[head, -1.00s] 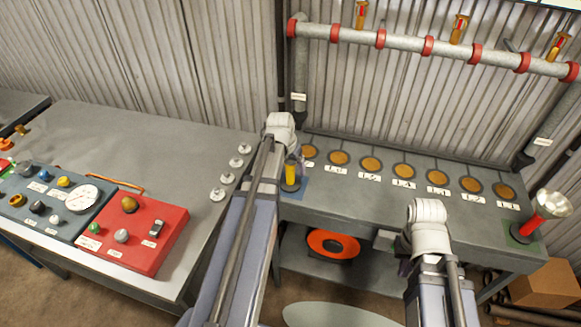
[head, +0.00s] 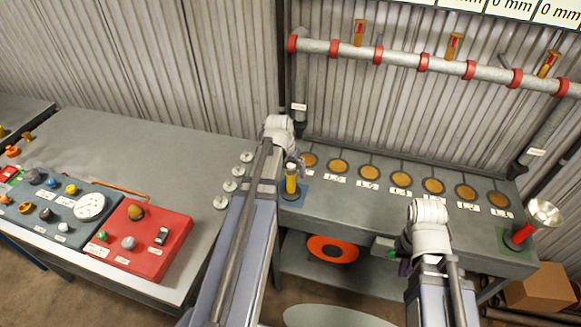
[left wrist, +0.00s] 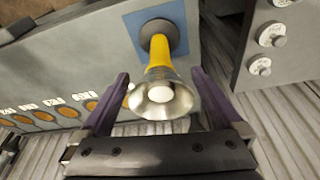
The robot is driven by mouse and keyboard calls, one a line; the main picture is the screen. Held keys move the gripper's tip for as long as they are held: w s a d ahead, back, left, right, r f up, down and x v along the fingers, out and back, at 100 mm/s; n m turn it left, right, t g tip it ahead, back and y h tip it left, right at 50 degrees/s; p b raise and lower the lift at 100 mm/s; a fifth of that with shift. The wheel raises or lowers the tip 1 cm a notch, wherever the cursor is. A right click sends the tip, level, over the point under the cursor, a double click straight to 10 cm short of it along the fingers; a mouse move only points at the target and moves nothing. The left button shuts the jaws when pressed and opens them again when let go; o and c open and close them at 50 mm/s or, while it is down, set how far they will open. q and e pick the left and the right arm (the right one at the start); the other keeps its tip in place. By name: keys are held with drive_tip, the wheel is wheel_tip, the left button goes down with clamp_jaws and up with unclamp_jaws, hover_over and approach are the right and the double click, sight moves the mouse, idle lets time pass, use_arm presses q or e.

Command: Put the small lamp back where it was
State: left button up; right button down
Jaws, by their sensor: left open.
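The small lamp has a yellow body and a silver flared head. It stands on a dark round base on a blue square (left wrist: 137,27) at the bench's left end; the head view shows its yellow body (head: 291,184) beside my left arm. In the left wrist view, the lamp (left wrist: 160,50) is between the two purple fingers of my left gripper (left wrist: 160,76). These fingers are open, with gaps on both sides of the lamp head. My right gripper (head: 396,254) is low in front of the bench, mostly hidden by its own wrist; its fingers are unclear.
A larger red-handled lamp (head: 521,234) stands on a green square at the bench's right end. A row of brown discs with labels (head: 401,179) lies along the bench. A galvanised pipe (head: 398,58) runs above. An orange reel (head: 332,249) sits below. The left table holds control boxes (head: 143,239).

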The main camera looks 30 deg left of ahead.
use_arm(q)
drive_tip(key=p+v, duration=0.6)
drive_tip(key=v, duration=0.1)
drive_tip(key=shift+r, duration=0.2)
use_arm(e)
wheel_tip(320, 180, up, 7)
use_arm(q)
drive_tip(key=shift+d, duration=0.1)
drive_tip(key=s+d+m+g, duration=0.1)
drive_tip(key=s+d, duration=0.3)
drive_tip(key=d, duration=0.6)
drive_tip(key=s+d+m+g, duration=0.1)
drive_tip(key=s+d, duration=0.4)
drive_tip(key=d, duration=0.5)
drive_tip(key=s+d+m+g+y, duration=0.1)
drive_tip(key=s+d, duration=0.3)
drive_tip(key=d, duration=0.6)
drive_tip(key=shift+s+f+m+g, duration=0.3)
drive_tip(key=shift+f+m, duration=0.1)
drive_tip(key=shift+m, duration=0.5)
drive_tip(key=shift+w+f, duration=0.1)
use_arm(e)
drive_tip(key=shift+f, duration=0.1)
use_arm(q)
wheel_tip(320, 180, down, 7)
drive_tip(key=b, duration=0.7)
use_arm(e)
wheel_tip(320, 180, down, 7)
